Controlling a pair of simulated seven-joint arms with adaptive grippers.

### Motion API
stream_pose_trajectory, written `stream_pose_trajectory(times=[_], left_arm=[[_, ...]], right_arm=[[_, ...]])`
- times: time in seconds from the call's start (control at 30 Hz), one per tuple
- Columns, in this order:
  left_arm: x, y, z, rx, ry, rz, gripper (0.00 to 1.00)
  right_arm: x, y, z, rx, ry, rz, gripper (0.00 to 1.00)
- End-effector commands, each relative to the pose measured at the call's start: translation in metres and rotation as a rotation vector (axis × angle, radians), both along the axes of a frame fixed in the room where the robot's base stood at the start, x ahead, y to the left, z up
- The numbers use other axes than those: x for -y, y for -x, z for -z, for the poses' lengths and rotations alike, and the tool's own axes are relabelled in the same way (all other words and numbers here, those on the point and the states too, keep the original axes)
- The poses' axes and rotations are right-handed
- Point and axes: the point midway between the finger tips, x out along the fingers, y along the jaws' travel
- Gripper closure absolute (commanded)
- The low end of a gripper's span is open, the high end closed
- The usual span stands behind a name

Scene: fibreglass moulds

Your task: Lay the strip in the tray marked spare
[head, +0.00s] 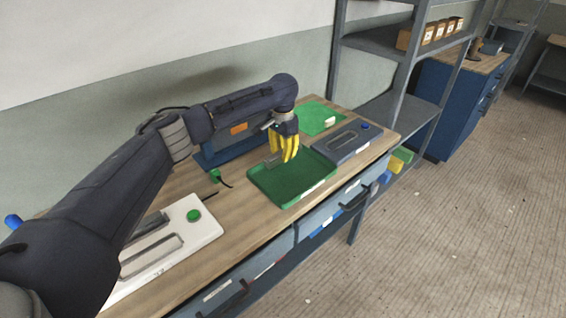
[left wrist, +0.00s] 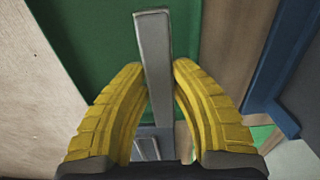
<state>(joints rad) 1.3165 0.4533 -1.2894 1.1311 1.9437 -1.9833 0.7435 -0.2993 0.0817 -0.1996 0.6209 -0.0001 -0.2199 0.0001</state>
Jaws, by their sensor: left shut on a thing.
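My left gripper (head: 283,160) has yellow ribbed fingers and is over the back part of a green tray (head: 297,187). It is shut on a grey metal strip (head: 272,160), which shows clearly in the left wrist view (left wrist: 154,55), standing out beyond the fingertips (left wrist: 159,75). The tray has a pale label on its front rim, too small to read. The tray's green floor also fills part of the left wrist view (left wrist: 100,35). I cannot tell whether the strip touches the tray. My right gripper is not in view.
A grey mould (head: 342,140) with a blue knob stands right of the tray. A white mould (head: 163,250) with a green knob stands at the left. A green mat (head: 317,116) with a pale block lies behind. A blue box (head: 222,152) stands behind the arm. Tray's front half is clear.

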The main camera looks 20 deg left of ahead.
Motion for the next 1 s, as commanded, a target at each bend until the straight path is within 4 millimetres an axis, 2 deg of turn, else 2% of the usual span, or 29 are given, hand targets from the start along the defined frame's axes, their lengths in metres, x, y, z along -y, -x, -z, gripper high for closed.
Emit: stream_pose_trajectory(times=[0.17,0.4,0.83,0.87,1.0], left_arm=[[0.0,0.0,0.013,-0.001,0.0,-0.001,1.0],[0.0,0.0,0.04,-0.001,0.0,-0.001,1.0],[0.0,0.0,0.045,0.0,0.0,0.0,1.0],[0.0,0.0,0.046,0.0,0.0,0.0,0.74],[0.0,0.0,0.045,0.0,0.0,0.0,0.57]], right_arm=[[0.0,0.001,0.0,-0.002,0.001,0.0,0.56],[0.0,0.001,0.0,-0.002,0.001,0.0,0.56],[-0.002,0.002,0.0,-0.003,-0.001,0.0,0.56],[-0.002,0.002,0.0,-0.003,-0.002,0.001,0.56],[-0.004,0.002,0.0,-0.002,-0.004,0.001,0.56]])
